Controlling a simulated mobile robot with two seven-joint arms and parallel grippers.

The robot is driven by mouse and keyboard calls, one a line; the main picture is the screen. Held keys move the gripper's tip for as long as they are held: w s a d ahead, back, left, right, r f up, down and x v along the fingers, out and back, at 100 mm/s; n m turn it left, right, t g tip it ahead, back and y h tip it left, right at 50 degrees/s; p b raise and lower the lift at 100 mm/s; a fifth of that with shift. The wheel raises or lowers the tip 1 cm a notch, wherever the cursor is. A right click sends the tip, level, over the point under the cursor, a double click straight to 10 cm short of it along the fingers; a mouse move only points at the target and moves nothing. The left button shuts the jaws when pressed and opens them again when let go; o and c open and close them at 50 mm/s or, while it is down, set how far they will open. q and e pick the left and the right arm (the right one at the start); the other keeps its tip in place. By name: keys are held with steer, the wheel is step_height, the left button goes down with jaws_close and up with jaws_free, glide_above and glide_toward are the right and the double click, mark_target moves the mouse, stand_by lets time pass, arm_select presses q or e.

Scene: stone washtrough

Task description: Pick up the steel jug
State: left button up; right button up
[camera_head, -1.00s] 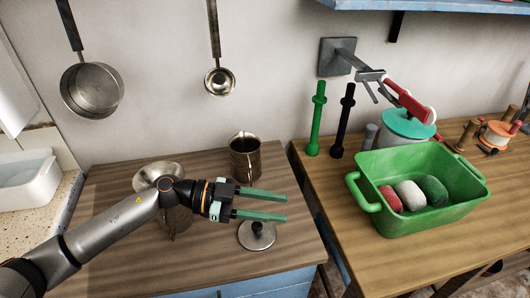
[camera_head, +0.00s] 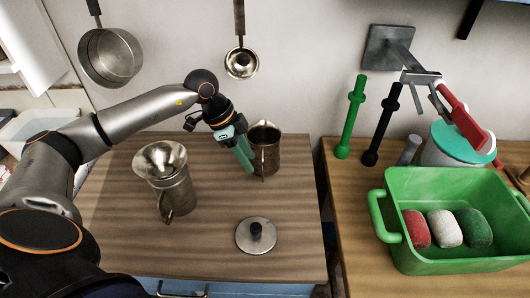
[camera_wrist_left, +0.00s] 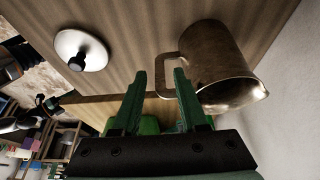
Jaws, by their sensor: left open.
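The steel jug (camera_head: 265,152), a brownish metal jug with a handle, stands upright at the back of the wooden counter. My left gripper (camera_head: 247,164) points down just left of it, with green fingers. In the left wrist view the jug (camera_wrist_left: 217,62) is at the upper right, its spout toward the lower right. Its handle lies by the open fingertips (camera_wrist_left: 171,70), partly behind them; I cannot tell whether the handle is between the fingers. My right gripper is not in view.
A second metal vessel (camera_head: 175,192) with a funnel (camera_head: 160,158) on top stands left on the counter. A round lid (camera_head: 256,236) with a black knob lies in front. A pan (camera_head: 111,57) and ladle (camera_head: 241,64) hang behind.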

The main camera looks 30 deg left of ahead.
mark_target(263, 174)
arm_select(q)
steer(key=x, duration=0.5)
steer(key=d+x, duration=0.1)
steer(key=x, duration=0.1)
steer(key=shift+w, duration=0.2)
steer(key=shift+c, duration=0.3)
jaws_close()
stand_by(0.8)
steer(key=shift+w+r, duration=0.1)
